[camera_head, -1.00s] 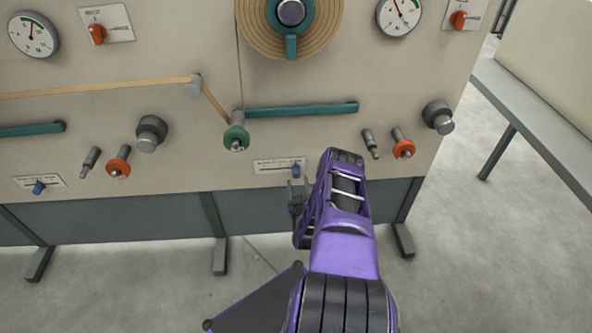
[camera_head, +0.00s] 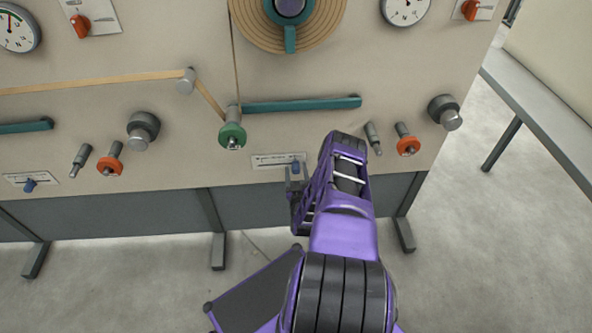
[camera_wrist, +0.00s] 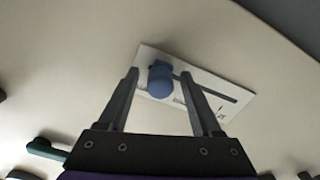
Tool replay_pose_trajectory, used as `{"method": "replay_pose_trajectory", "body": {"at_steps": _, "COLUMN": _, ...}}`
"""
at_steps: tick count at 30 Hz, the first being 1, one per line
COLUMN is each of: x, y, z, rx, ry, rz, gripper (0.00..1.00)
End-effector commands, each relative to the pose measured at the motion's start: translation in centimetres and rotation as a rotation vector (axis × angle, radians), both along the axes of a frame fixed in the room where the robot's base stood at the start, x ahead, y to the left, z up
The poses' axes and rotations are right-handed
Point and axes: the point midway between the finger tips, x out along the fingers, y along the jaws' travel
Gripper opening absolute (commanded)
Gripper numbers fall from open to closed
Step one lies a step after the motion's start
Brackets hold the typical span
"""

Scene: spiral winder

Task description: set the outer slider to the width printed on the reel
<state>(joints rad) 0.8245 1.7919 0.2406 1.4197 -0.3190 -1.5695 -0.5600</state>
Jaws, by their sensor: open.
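My gripper (camera_head: 295,181) is open, with its fingers pointing at the right slider's blue knob (camera_head: 296,166) on the front panel. In the wrist view the blue knob (camera_wrist: 160,82) appears between the two open fingers (camera_wrist: 159,74); I cannot tell whether they touch it. The knob sits near one end of a dark slot on a white scale plate (camera_wrist: 222,101), whose print is too small to read. A second blue slider knob (camera_head: 29,185) is at the far left. The reel (camera_head: 255,35) shows at the top centre; no printed width on it is readable.
A green roller (camera_head: 232,136) and a teal bar (camera_head: 300,105) sit above the slider. An orange knob (camera_head: 408,146) and a dark grey knob (camera_head: 445,112) are to the right. A grey table (camera_head: 540,110) stands at the right, with open floor before it.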

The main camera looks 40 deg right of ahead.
Motion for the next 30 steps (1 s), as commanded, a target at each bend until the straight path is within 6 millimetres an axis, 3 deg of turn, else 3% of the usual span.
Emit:
{"method": "replay_pose_trajectory", "body": {"at_steps": 2, "x": -0.01, "y": 0.00, "z": -0.01, "rx": 0.000, "ry": 0.000, "rz": 0.000, "gripper": 0.66}}
{"method": "replay_pose_trajectory", "body": {"at_steps": 13, "x": 0.00, "y": -0.02, "z": -0.01, "rx": -0.001, "ry": 0.001, "rz": 0.000, "gripper": 0.01}}
{"method": "replay_pose_trajectory", "body": {"at_steps": 30, "x": 0.02, "y": -0.05, "z": 0.02, "rx": -0.002, "ry": 0.001, "rz": 0.000, "gripper": 0.00}}
